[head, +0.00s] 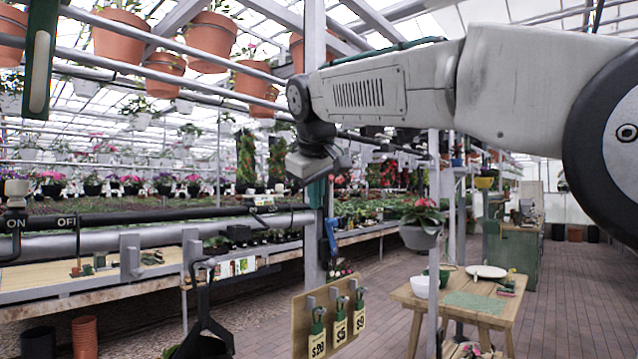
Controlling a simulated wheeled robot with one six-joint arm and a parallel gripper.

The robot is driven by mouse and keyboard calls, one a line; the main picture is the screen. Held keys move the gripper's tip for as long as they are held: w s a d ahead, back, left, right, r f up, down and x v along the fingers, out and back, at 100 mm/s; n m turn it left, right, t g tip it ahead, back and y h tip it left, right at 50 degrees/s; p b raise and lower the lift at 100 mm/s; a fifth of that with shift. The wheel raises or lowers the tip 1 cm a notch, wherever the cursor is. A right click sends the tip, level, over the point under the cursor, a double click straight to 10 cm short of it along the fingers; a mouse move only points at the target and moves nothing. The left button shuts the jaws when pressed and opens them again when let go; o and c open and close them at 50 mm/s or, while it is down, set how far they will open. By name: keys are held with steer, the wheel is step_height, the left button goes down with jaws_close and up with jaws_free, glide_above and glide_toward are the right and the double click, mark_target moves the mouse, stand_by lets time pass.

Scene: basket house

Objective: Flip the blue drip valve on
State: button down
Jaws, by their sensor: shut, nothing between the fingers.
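A small blue piece (331,237) shows on or beside the grey post in mid-picture; I cannot tell if it is a valve handle. At the far left, a dark pipe (150,216) bears the words ON and OFF, with a pale knob-like fitting (16,188) above ON. A thin dark upright piece (78,236) stands by OFF. No clearly blue handle shows there. My gripper (322,168) hangs from my arm in front of the post, above the blue piece and apart from it. It is shut and empty; its fingertips are hard to make out.
A wooden board (328,318) with price-tagged tools hangs low in the middle. A black hanging holder (204,325) is left of it. A wooden table (470,300) stands at right. Terracotta pots (120,35) hang overhead.

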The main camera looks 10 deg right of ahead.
steer(key=w+d+f, duration=0.2)
steer(key=w, duration=0.1)
steer(key=w+d+f, duration=0.1)
steer(key=w+f, duration=0.1)
steer(key=shift+d+f, duration=0.1)
steer(key=shift+d, duration=0.2)
steer(key=shift+a, duration=0.1)
